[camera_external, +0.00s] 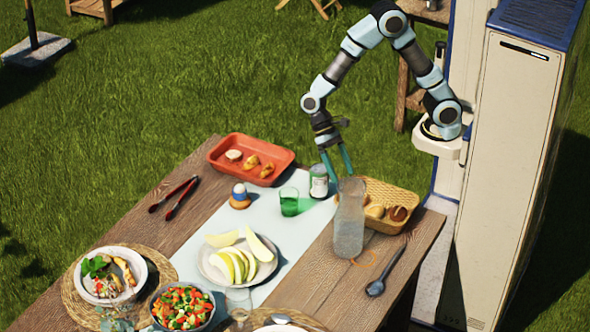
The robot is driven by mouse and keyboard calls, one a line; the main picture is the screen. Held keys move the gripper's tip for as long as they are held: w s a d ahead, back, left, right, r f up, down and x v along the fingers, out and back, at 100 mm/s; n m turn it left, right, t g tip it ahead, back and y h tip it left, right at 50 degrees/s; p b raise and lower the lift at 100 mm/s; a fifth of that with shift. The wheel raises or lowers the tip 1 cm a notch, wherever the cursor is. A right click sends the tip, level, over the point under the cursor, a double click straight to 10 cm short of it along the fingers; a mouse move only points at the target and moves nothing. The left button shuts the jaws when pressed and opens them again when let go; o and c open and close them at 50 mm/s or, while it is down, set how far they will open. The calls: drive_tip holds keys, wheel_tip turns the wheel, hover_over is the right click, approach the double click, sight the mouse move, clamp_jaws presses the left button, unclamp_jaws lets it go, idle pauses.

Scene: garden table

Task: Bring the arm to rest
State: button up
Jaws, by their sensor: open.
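My gripper (337,162) hangs from my bent arm over the far right part of the wooden table (309,272). Its two teal fingers point down and stand apart, with nothing between them that I can make out. A can (318,182) stands just left of and below the fingers. A clear carafe (349,222) stands just below them in the picture, with its top close to the fingertips. I cannot tell whether the fingers touch either one.
A bread basket (408,188) stands right of the carafe. A green glass (289,201), an egg cup (239,196) and a red tray (222,154) stand to the left. A melon plate (214,271) and a salad bowl (206,318) are nearer.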

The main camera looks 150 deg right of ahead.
drive_tip(key=s+a+r+n+h+p, duration=0.2)
drive_tip(key=s+a+n+h, duration=0.1)
drive_tip(key=a+n, duration=0.5)
drive_tip(key=s+a+r+n+g+h+p, duration=0.1)
drive_tip(key=s+a+n+h, duration=0.3)
drive_tip(key=a+n, duration=0.4)
drive_tip(key=shift+a+r+n+p, duration=0.2)
drive_tip(key=shift+r+n+p, duration=0.2)
drive_tip(key=shift+r+n, duration=0.25)
drive_tip(key=shift+f, duration=0.1)
